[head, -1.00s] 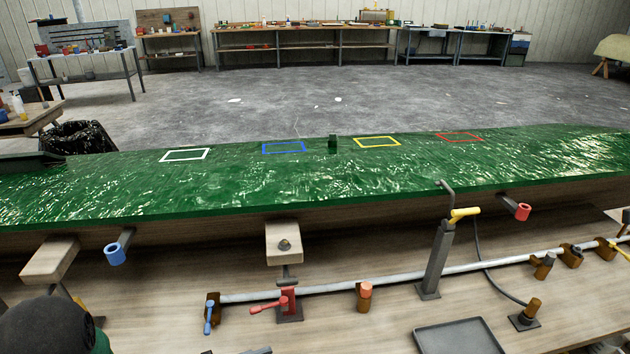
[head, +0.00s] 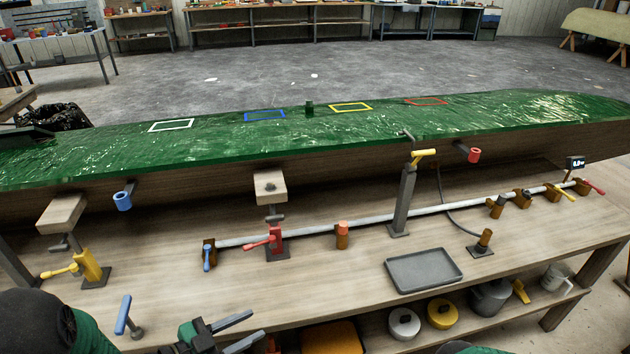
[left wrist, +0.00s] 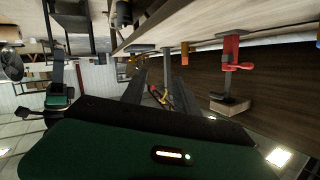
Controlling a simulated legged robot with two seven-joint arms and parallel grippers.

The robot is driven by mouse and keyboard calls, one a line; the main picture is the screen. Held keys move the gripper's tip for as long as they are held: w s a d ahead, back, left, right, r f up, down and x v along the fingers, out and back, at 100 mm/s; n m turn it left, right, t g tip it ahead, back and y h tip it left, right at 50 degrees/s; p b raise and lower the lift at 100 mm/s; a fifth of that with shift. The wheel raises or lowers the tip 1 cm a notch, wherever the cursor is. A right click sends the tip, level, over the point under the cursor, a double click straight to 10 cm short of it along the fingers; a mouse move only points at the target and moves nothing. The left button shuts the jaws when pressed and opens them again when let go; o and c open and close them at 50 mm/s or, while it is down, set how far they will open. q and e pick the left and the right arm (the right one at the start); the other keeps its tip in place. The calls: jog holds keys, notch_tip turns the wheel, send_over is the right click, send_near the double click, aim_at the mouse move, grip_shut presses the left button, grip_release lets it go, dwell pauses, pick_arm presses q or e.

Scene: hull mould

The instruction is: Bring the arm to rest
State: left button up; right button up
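My left gripper (head: 257,324) shows at the bottom of the head view, in front of the bench's near edge. Its two dark fingers are spread apart with nothing between them. In the left wrist view its fingers (left wrist: 152,80) also stand apart and empty, with the bench edge and clamps beyond. My left arm shows as a dark and green rounded part at the lower left of the head view. My right gripper cannot be made out.
The green hull mould (head: 300,131) spans the wooden bench (head: 330,270). Clamps, including a red one (head: 276,243) and a yellow one (head: 90,267), stand near the left gripper. A grey tray (head: 424,270) lies on the bench.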

pick_arm(q)
jog(key=a+f+n+g+y, duration=0.2)
jog(key=a+f+n+y, duration=0.2)
jog(key=a+n+y, duration=0.6)
jog(key=s+d+n+g+y, duration=0.1)
jog(key=s+d+n+g, duration=0.3)
jog(key=s, duration=0.8)
notch_tip(320, 180, up, 12)
jog(key=m+g+p, duration=0.1)
jog(key=p, duration=1.2)
jog(key=shift+w+d, duration=0.4)
